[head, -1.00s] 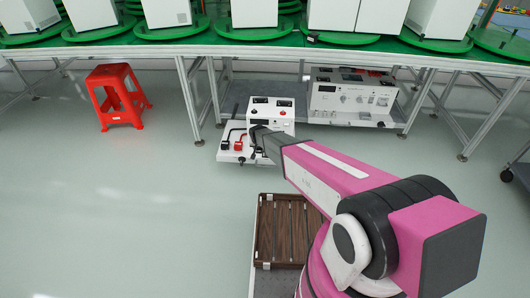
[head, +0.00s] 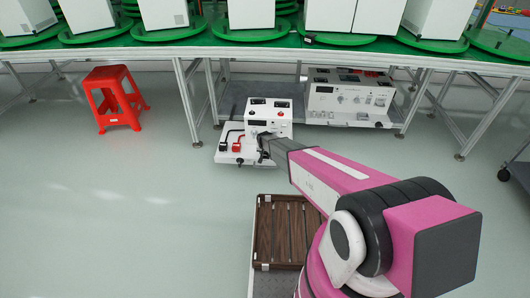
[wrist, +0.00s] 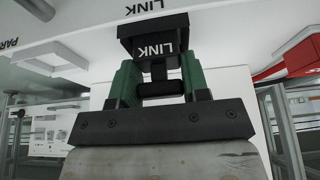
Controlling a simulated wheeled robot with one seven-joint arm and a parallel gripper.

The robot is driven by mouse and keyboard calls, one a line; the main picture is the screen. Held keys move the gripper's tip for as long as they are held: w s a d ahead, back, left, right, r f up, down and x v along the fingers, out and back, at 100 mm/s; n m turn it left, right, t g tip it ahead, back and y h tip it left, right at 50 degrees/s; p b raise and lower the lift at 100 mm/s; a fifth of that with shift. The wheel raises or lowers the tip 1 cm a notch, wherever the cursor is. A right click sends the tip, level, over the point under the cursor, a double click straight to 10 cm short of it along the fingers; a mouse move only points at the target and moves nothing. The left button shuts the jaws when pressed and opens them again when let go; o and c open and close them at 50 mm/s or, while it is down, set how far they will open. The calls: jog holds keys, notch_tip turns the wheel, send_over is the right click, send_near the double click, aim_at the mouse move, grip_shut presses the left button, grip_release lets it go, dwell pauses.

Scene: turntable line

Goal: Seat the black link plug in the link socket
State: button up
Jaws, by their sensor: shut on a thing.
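The black link plug (wrist: 155,42), with white LINK lettering, is held between the green fingers of my gripper (wrist: 158,78) in the wrist view. The fingers are shut on its narrow grip. The plug is right up against or very near a white panel (wrist: 90,25) that also carries a LINK label. The link socket is hidden behind the plug, so I cannot tell how deep the plug sits. In the head view the white test unit (head: 268,113) stands under the line, and my gripper (head: 263,157) is at the front of its ledge, small and partly hidden by my arm.
A red plug (head: 237,146) and a black plug (head: 223,146) sit on the ledge left of my gripper. A larger white instrument (head: 350,98) stands to the right. Table legs (head: 188,100) frame the space. A red stool (head: 114,96) stands left, and open floor lies in front.

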jog(key=shift+f, duration=0.1)
jog(key=o, duration=1)
jog(key=v, duration=1.3)
jog(key=s+d+r+g, duration=0.1)
jog(key=s+d+r, duration=0.7)
jog(key=s, duration=0.1)
jog(key=s+d+r+g, duration=0.2)
jog(key=s+d+r, duration=0.5)
jog(key=s, duration=0.3)
jog(key=s+d+r+g, duration=0.1)
jog(key=s+d+r, duration=0.7)
jog(key=s+r, duration=0.1)
jog(key=shift+s+d+r, duration=0.25)
jog(key=shift+s+d, duration=0.1)
jog(key=shift+s, duration=0.2)
